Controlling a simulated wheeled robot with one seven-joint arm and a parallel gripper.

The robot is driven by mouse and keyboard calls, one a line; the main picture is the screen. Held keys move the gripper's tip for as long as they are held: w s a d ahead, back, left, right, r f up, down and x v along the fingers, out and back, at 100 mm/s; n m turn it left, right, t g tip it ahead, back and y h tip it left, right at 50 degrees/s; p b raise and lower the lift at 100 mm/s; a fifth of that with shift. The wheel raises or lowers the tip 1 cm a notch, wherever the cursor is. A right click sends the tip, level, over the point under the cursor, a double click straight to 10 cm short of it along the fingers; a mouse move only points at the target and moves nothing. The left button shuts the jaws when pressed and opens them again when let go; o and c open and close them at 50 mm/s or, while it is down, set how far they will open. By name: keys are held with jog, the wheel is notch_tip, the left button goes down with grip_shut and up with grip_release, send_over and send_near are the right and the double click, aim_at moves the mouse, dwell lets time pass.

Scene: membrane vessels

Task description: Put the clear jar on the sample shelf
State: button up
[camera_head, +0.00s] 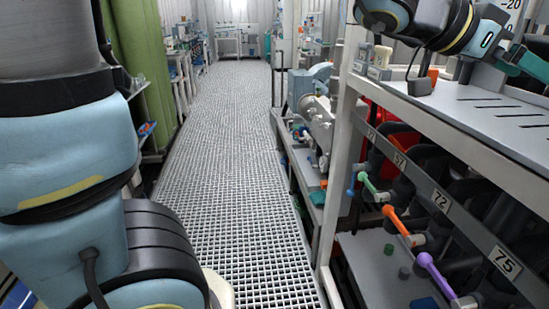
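I cannot make out a clear jar in this view. No shelf carries a readable sample label, so I cannot tell which is the sample shelf. A pale slotted shelf top (475,112) is at the right, on a rack with numbered plates. Light blue and black arm links of mine are at the left.
Below the shelf top, dark vessels or pipes have green, orange and purple (436,275) handles. A white rack post (340,150) stands at its left end. A lower bench (310,175) with equipment is beyond. The grating aisle (235,150) is clear. A green curtain (140,55) hangs left.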

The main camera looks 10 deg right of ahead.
jog(key=w+a+f+n+t, duration=0.1)
jog(key=w, duration=0.2)
jog(key=w+a+n+t, duration=0.1)
jog(key=w, duration=0.2)
jog(key=w+a+f+n+t, duration=0.1)
jog(key=w+t, duration=0.1)
jog(key=w, duration=0.2)
jog(key=shift+w+f+n, duration=0.1)
jog(key=shift+f+n, duration=0.2)
jog(key=shift+f, duration=0.05)
jog(key=w+a+f+n+t+y, duration=0.3)
jog(key=w+a+f+n+y, duration=0.25)
jog(key=w+a, duration=0.5)
jog(key=w+a+f+n+t+y, duration=0.35)
jog(key=w+a+f, duration=0.35)
jog(key=a, duration=0.6)
jog(key=s+a+f+n+g+y, duration=0.2)
jog(key=s+a+f, duration=0.3)
jog(key=a, duration=0.5)
jog(key=s+a+f+n+g+y, duration=0.2)
jog(key=s+a+f+n+g, duration=0.2)
jog(key=a, duration=0.6)
jog(key=shift+s+f+n+y, duration=0.3)
jog(key=shift+s+f, duration=0.25)
jog(key=shift+f, duration=0.3)
